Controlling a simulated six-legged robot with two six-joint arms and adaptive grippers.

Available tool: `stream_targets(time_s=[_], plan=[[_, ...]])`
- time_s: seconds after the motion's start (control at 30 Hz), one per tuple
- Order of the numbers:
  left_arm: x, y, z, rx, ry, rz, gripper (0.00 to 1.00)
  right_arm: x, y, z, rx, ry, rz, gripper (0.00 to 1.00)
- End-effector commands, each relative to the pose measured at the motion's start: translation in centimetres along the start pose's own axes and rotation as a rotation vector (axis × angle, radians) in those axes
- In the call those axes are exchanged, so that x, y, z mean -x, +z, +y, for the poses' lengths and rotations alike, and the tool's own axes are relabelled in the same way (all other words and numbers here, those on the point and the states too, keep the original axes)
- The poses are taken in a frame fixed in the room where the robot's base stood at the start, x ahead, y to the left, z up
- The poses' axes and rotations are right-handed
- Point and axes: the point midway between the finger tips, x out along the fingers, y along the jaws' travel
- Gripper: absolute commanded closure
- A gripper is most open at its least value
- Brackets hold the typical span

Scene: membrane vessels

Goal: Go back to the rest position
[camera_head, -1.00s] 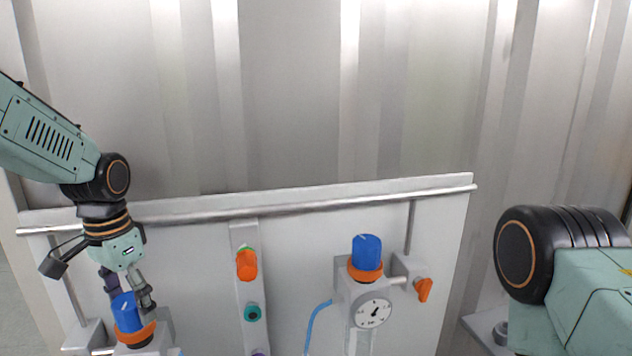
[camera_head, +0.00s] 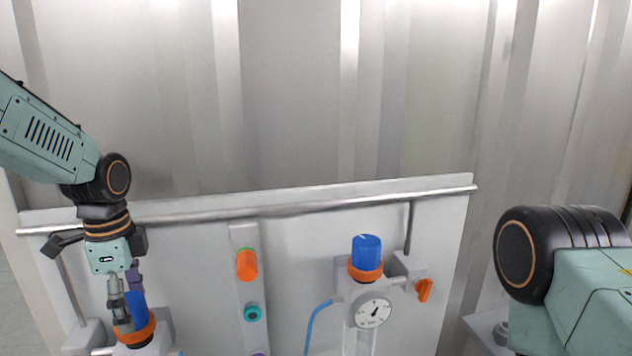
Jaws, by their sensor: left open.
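My left gripper (camera_head: 127,298) points down at the lower left, its fingers around or beside the blue knob (camera_head: 136,307) of the left vessel. It is open. The knob sits above an orange collar (camera_head: 136,333); fingers hide part of both, and I cannot tell whether they touch. My right arm shows at the lower right, but its gripper is out of view.
A white panel (camera_head: 300,235) with a top rail (camera_head: 300,207) stands ahead. It bears a second blue knob (camera_head: 366,250), a gauge (camera_head: 373,312), an orange lever (camera_head: 424,290), an orange switch (camera_head: 247,265) and a teal button (camera_head: 252,313). A corrugated wall (camera_head: 290,100) rises behind.

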Motion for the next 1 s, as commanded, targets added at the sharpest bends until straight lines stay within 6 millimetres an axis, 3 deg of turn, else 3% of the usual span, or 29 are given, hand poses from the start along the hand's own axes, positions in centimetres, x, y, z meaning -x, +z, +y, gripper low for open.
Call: stream_targets(time_s=[0.3,1.0], plan=[[0.01,0.0,0.04,-0.097,0.0,0.0,0.29,0.0,0.0,0.0,0.0,0.0,0.0,0.17],[-0.87,0.46,-0.27,-0.067,-0.017,0.033,0.29,0.49,-0.04,-0.08,0.005,0.006,0.001,0.17]])
